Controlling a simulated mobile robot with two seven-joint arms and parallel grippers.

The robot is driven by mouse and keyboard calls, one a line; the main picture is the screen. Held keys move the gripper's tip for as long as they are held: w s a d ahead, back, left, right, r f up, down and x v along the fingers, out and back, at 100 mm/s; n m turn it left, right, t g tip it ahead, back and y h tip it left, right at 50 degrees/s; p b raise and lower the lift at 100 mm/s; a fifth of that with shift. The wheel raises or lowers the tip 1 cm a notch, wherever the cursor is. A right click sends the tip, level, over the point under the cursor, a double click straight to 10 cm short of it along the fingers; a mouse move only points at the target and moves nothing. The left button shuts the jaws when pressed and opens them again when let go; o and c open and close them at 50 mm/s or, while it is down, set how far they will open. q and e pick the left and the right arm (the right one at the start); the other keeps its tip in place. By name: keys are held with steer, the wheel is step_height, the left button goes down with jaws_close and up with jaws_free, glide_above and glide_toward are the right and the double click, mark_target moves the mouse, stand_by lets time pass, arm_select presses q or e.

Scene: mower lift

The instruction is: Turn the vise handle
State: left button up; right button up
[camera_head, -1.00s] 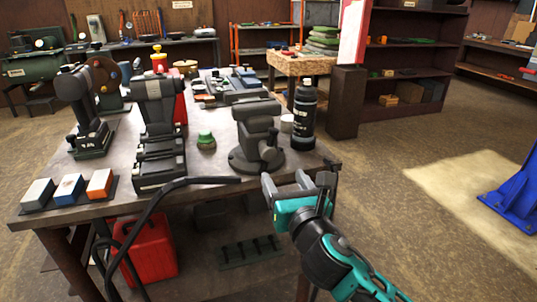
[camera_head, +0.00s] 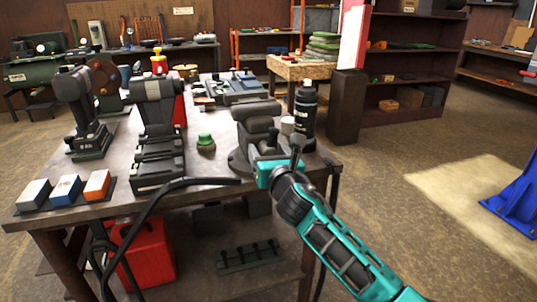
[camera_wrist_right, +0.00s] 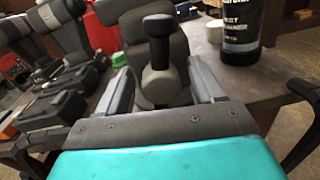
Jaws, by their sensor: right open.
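The grey vise (camera_head: 254,128) stands on the near right corner of the workbench. In the right wrist view the vise (camera_wrist_right: 150,30) fills the upper middle, and its dark handle (camera_wrist_right: 158,45) with a rounded knob sticks up toward the camera. My right gripper (camera_head: 258,158) is at the front of the vise. In the right wrist view its two grey fingers (camera_wrist_right: 160,85) are open, one on each side of the handle's lower part. I cannot tell whether they touch it. In the head view the gripper partly hides the vise's front and handle. My left gripper is not in view.

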steer(key=c, duration=1)
steer(key=shift+c, duration=0.2)
